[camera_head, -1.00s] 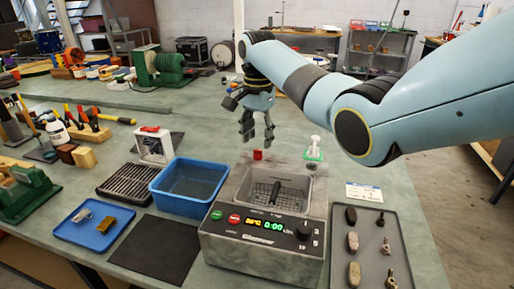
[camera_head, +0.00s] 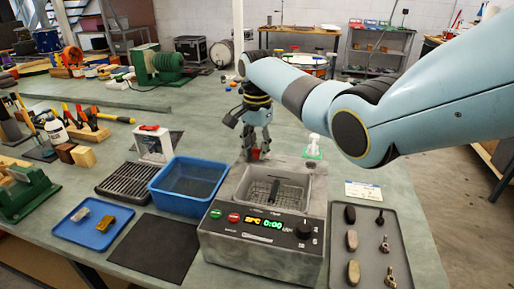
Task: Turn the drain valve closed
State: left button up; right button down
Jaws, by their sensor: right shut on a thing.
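A grey ultrasonic-type cleaner (camera_head: 262,247) with a lit display, buttons and a knob stands at the front middle of the bench. Its open basin holds a wire basket with a dark object. The red drain valve handle (camera_head: 255,154) is at the back of the cleaner, partly hidden by my fingers. My right gripper (camera_head: 256,154) points down there, shut on the red handle. How far the handle is turned cannot be told. My left gripper is not in view.
A blue tub (camera_head: 188,185) stands left of the cleaner, beside a black rack (camera_head: 128,180). A white bottle (camera_head: 313,146) is close to the right. A grey tray (camera_head: 374,245) with several parts lies at right; a dark mat (camera_head: 157,248) lies front left.

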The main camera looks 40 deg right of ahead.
dwell(0.3)
jog(key=n+p, duration=0.1)
jog(key=n, duration=0.1)
jog(key=n+p, duration=0.1)
jog(key=p, duration=0.1)
jog(key=shift+r+n, duration=0.2)
jog(key=shift+n, duration=0.2)
jog(key=n+p, duration=0.1)
jog(key=n, duration=0.1)
jog(key=shift+n, duration=0.3)
jog(key=n+p, duration=0.1)
jog(key=n, duration=0.1)
jog(key=shift+f+n, duration=0.1)
jog(key=shift+n, duration=0.3)
jog(key=n, duration=0.4)
jog(key=shift+w+p, duration=0.1)
jog(key=shift+p, duration=0.3)
jog(key=shift+n, duration=2.2)
jog(key=c, duration=1.1)
grip_release()
jog(key=shift+f, duration=0.1)
